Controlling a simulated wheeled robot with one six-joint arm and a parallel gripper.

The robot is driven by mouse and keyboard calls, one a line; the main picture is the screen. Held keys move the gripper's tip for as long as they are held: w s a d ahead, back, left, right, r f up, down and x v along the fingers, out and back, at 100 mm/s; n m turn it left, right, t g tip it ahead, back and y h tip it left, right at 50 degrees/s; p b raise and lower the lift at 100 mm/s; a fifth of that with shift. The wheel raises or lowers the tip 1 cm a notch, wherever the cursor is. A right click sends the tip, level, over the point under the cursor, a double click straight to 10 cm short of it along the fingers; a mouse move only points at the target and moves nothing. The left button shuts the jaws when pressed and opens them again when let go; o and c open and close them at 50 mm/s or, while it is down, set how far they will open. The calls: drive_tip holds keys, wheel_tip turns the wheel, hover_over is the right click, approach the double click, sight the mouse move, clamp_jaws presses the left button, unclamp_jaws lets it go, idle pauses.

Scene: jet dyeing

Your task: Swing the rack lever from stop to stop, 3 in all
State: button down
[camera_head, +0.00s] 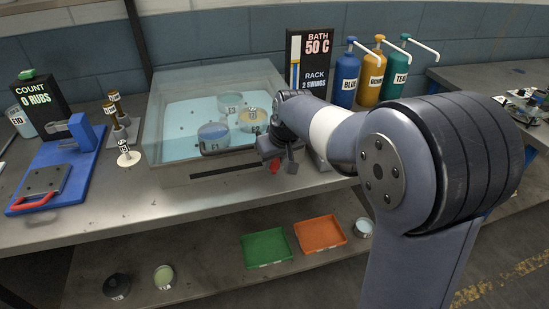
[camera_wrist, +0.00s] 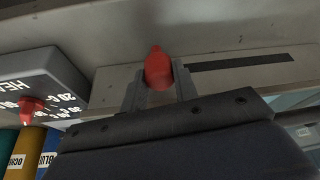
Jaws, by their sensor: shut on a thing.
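The rack lever's red knob (camera_wrist: 158,68) sits between the two fingers of my gripper (camera_wrist: 158,92) in the wrist view, and the fingers are shut on it. In the head view my gripper (camera_head: 280,162) is at the front face of the bath (camera_head: 190,172), towards its right end, with the red knob (camera_head: 274,167) showing at the fingers. A dark slot (camera_head: 225,166) runs along the bath front, left of the knob in the head view. The display (camera_head: 316,50) reads BATH 50 C and RACK 2 SWINGS. Labelled round pots sit in the blue liquid.
A heater box (camera_wrist: 40,85) with a red knob and temperature marks stands close beside the lever. Blue, ochre and teal pump bottles (camera_head: 378,75) stand behind my arm. A rub tester (camera_head: 60,165) is at left. Green (camera_head: 266,248) and orange (camera_head: 320,233) trays lie on the lower shelf.

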drive_tip(key=shift+s+a, duration=0.1)
drive_tip(key=shift+s+a+m+t+h+p, duration=0.15)
drive_tip(key=shift+s+a+m, duration=0.4)
drive_tip(key=shift+a, duration=0.45)
drive_tip(key=shift+s+a+m+t+h+p, duration=0.1)
drive_tip(key=shift+s+a+m+h, duration=0.1)
drive_tip(key=shift+s+a+m, duration=0.55)
drive_tip(key=shift+s+a+m+t+h+p, duration=0.15)
drive_tip(key=shift+s+a, duration=0.25)
drive_tip(key=shift+a, duration=0.8)
drive_tip(key=c, duration=1.1)
unclamp_jaws()
drive_tip(key=v, duration=1)
drive_tip(key=shift+s+r, duration=0.1)
drive_tip(key=shift+r, duration=0.3)
drive_tip(key=shift+d, duration=0.1)
drive_tip(key=shift+c, duration=0.4)
